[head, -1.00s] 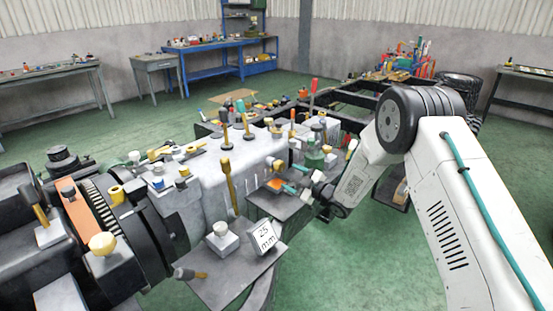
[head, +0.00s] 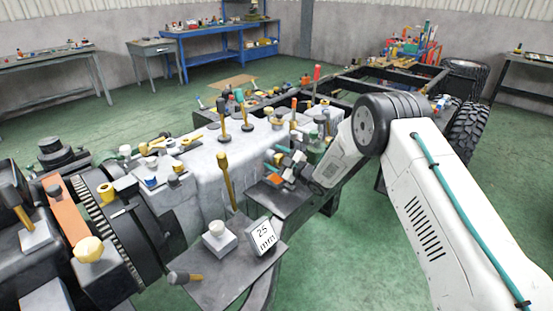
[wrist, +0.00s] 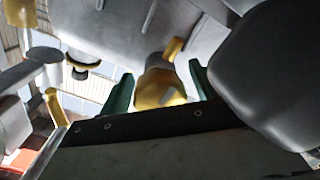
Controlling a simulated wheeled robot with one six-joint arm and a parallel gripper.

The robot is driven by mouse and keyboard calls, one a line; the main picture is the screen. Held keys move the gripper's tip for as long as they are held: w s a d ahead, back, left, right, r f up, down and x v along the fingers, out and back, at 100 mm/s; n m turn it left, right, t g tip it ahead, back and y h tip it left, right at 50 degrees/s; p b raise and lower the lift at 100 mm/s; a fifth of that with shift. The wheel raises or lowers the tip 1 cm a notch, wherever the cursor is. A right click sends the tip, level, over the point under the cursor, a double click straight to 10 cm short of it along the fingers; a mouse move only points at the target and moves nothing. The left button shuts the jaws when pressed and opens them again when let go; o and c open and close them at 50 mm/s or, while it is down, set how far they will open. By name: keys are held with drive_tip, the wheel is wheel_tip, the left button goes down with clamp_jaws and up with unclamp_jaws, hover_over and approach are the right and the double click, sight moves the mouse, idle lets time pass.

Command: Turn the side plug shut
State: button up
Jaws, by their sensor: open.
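A yellow plug with a short yellow handle (wrist: 158,88) shows in the wrist view, beside the grey housing. I take it to be the side plug; how far it is turned I cannot tell. My gripper (wrist: 160,74) is open, with one green finger on each side of the plug. Whether the fingers touch it is not clear. In the head view my gripper (head: 282,160) is at the near side of the grey gearbox housing (head: 213,180). The plug is too small or hidden there to make out.
Yellow-handled tools stand on the housing, one tall handle (head: 225,182) close to its near side. A grey plate with a "25 mm" block (head: 262,236) lies in front. A small dark shelf (head: 283,197) sits below my gripper. The green floor (head: 345,255) at right is clear.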

drive_tip(key=c, duration=1)
drive_tip(key=shift+m, duration=0.4)
drive_tip(key=m, duration=0.2)
drive_tip(key=shift+m, duration=0.4)
drive_tip(key=m, duration=0.4)
drive_tip(key=shift+m, duration=0.3)
drive_tip(key=m, duration=0.4)
drive_tip(key=shift+m, duration=0.3)
drive_tip(key=shift+w+m, duration=0.1)
drive_tip(key=shift+m, duration=2)
drive_tip(key=shift+o, duration=0.2)
drive_tip(key=shift+d, duration=0.1)
